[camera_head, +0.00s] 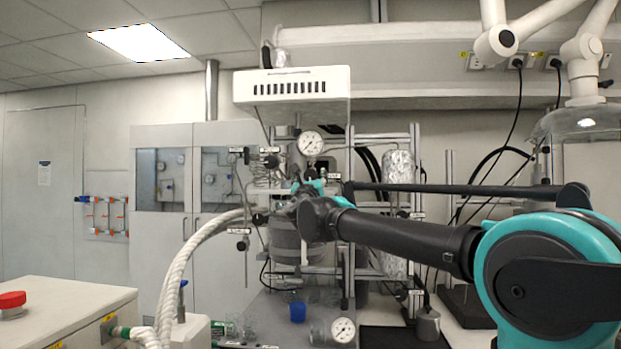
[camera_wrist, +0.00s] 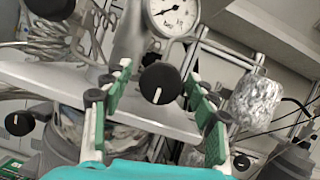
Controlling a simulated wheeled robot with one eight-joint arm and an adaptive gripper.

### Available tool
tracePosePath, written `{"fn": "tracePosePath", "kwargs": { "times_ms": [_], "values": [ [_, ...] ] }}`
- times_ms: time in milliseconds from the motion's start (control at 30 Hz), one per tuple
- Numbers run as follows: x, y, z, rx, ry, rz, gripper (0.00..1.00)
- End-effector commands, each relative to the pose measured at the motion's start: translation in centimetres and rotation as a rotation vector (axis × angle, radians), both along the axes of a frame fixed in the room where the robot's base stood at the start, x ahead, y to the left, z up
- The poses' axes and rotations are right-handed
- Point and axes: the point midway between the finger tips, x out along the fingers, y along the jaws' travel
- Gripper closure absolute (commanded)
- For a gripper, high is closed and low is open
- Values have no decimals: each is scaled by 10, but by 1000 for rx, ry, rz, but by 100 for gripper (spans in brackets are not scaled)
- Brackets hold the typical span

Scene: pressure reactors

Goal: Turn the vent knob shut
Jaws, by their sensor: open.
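A round black knob (camera_wrist: 160,83) with a short white mark near its lower edge shows in the wrist view, below a pressure gauge (camera_wrist: 172,12). The knob appears between the two green-padded fingers of my gripper (camera_wrist: 159,76). The fingers are apart, with a gap on each side of the knob. I cannot tell how deep the knob sits between them. In the head view my gripper (camera_head: 305,187) is at the reactor, below the gauge (camera_head: 311,143), and my arm hides the knob. Labels are too small to read, so I cannot confirm which knob is the vent.
Another black knob (camera_wrist: 50,6) is at upper left, and a further one (camera_wrist: 20,123) at the left edge. Coiled tubing (camera_wrist: 62,38) lies left of the fingers. A foil-wrapped cylinder (camera_wrist: 256,101) stands to the right. A white hose (camera_head: 178,262) curves left of the reactor.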

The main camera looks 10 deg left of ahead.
Motion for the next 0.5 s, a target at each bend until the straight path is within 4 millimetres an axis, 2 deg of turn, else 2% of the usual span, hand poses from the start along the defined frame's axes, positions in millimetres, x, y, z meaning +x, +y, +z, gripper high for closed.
{"fn": "tracePosePath", "kwargs": {
  "times_ms": [167, 200, 500],
  "values": [
    [0, 0, 0, 0, 0, 0, 42],
    [0, 0, 0, 0, 0, 0, 44],
    [0, 0, 0, 0, 0, 0, 82]
  ]
}}
